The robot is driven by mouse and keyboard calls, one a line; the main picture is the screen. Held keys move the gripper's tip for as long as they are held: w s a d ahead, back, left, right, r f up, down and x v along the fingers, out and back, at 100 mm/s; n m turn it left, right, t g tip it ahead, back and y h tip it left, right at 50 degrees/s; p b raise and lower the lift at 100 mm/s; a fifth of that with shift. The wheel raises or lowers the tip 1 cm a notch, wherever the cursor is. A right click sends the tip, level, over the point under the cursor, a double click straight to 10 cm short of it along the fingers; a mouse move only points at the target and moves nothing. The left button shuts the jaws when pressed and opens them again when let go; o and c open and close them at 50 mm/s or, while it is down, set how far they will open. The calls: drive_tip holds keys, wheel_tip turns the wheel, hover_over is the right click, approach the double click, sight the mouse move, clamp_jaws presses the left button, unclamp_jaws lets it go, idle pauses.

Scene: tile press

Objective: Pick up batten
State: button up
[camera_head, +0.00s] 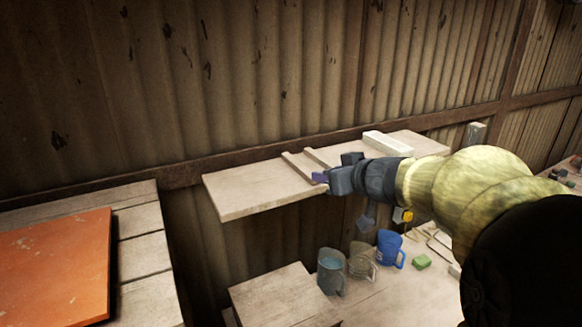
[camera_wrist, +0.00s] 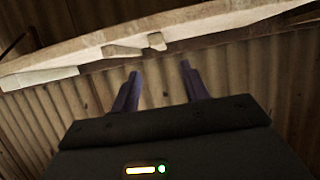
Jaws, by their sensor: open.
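Two thin pale wooden strips, batten-like, lie side by side on the wall shelf (camera_head: 240,192). The left strip (camera_head: 298,166) and the right strip (camera_head: 318,157) both run across the shelf's depth. I cannot tell which one is the task's batten. My gripper (camera_head: 319,177) is at the shelf's front edge, close to the near ends of the strips. In the wrist view, my gripper (camera_wrist: 159,68) has its two fingers apart with nothing between them. The strip ends (camera_wrist: 125,50) show just beyond the fingertips, at the shelf edge (camera_wrist: 215,28).
A whitish block (camera_head: 388,143) lies on the shelf to the right. Below stand a grey mug (camera_head: 331,272), a blue mug (camera_head: 390,249) and a green block (camera_head: 421,262). An orange board (camera_head: 55,265) lies at the left. The corrugated wall is behind the shelf.

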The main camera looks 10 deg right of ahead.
approach(304, 168)
drive_tip(key=shift+w+a+f, duration=0.3)
drive_tip(key=shift+w+f, duration=0.15)
drive_tip(key=shift+w, duration=0.1)
drive_tip(key=shift+w+a+f, duration=0.25)
drive_tip(key=shift+w+f, duration=0.2)
drive_tip(key=shift+w, duration=0.1)
drive_tip(key=shift+w+a+f, duration=0.1)
drive_tip(key=shift+w+a, duration=0.05)
drive_tip(key=shift+w, duration=0.25)
drive_tip(key=x, duration=0.5)
drive_tip(key=shift+w, duration=0.2)
drive_tip(key=shift+s+r, duration=0.1)
drive_tip(key=shift+r, duration=0.15)
clamp_jaws()
